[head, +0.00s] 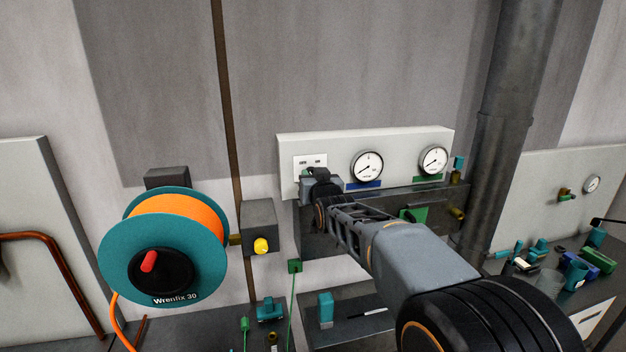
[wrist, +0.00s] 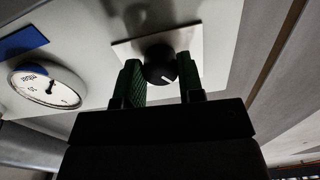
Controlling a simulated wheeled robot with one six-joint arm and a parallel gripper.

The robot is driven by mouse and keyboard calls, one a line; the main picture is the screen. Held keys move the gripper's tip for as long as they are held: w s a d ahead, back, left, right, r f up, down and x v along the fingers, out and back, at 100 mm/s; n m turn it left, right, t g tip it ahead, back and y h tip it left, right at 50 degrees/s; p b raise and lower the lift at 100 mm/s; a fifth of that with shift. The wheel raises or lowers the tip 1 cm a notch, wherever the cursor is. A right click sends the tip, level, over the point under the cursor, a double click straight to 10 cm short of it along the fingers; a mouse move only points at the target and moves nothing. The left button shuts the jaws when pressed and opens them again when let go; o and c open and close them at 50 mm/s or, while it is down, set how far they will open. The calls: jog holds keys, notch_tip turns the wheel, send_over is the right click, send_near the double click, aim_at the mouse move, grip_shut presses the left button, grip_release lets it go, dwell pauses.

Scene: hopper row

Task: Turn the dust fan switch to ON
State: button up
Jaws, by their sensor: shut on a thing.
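The dust fan switch is a round black knob (wrist: 160,70) with a white pointer mark, on a white plate (wrist: 124,51) in the wrist view. My gripper (wrist: 161,84) has its two green ridged fingers on either side of the knob and is shut on it. In the head view the white plate (head: 310,161) with small OFF and ON lettering shows on the pale panel, and my gripper (head: 308,172) reaches its lower part. The knob itself is hidden there behind my gripper. The pointer mark is short, and I cannot tell which label it faces.
Two round gauges (head: 367,166) (head: 433,160) sit right of the plate on the pale panel (head: 400,137). A teal reel with orange hose (head: 180,218) and a grey box with a yellow knob (head: 261,246) are at left. A thick dark pipe (head: 505,130) stands at right.

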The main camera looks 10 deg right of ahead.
jog(key=shift+f+b, duration=0.15)
jog(key=shift+b, duration=0.15)
jog(key=m+b, duration=0.3)
jog(key=b, duration=0.1)
jog(key=shift+f, duration=0.15)
jog(key=m+b, duration=0.5)
jog(key=m, duration=0.2)
jog(key=shift+r+b, duration=0.25)
jog(key=shift+b, duration=0.15)
jog(key=shift+a+r+m, duration=0.1)
jog(key=shift+r+m, duration=0.05)
jog(key=shift+m, duration=1.75)
jog(key=o, duration=0.9)
